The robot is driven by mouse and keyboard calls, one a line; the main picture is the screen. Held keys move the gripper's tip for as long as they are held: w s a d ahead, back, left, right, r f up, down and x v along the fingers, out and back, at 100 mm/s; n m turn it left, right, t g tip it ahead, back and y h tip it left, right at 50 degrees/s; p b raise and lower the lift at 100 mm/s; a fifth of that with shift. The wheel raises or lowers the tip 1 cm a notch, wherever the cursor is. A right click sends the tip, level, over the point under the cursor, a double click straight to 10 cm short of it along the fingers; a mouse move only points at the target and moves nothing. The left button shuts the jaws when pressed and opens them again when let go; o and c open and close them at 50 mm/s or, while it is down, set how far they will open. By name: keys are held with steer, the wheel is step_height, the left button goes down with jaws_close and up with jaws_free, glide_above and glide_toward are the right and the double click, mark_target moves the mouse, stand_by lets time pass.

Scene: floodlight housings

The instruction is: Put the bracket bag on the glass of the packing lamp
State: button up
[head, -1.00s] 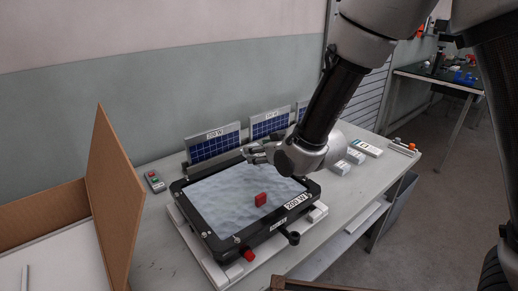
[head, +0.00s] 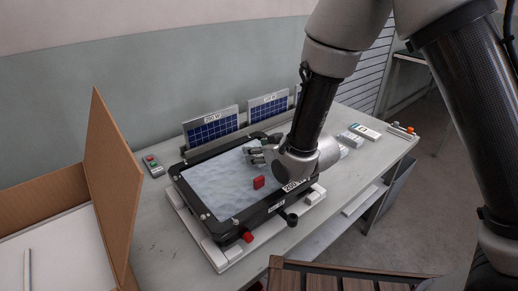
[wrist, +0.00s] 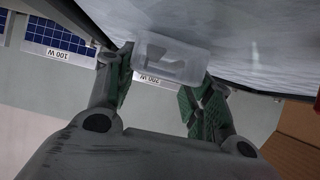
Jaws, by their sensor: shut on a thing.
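The packing lamp is a black floodlight housing (head: 187,202) lying face up on a white foam support (head: 205,238), with a pale, rippled glass (head: 218,188). My gripper (head: 256,152) is over the far right part of the glass. In the wrist view my gripper (wrist: 160,88) has its green pads on either side of the bracket bag (wrist: 170,58), a small clear, see-through packet with a greyish thing inside. The gripper is shut on it. The bag is close to the glass (wrist: 245,30); I cannot tell whether they touch. In the head view the bag is hardly visible.
Small solar panels (head: 211,130) stand behind the lamp. An open cardboard box (head: 110,185) is at left, a green-and-red control box (head: 153,166) beside it. White boxes (head: 364,132) lie at right.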

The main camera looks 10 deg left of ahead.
steer(key=o, duration=1.2)
steer(key=v, duration=0.7)
steer(key=shift+s+d+r, duration=0.15)
steer(key=shift+d, duration=0.1)
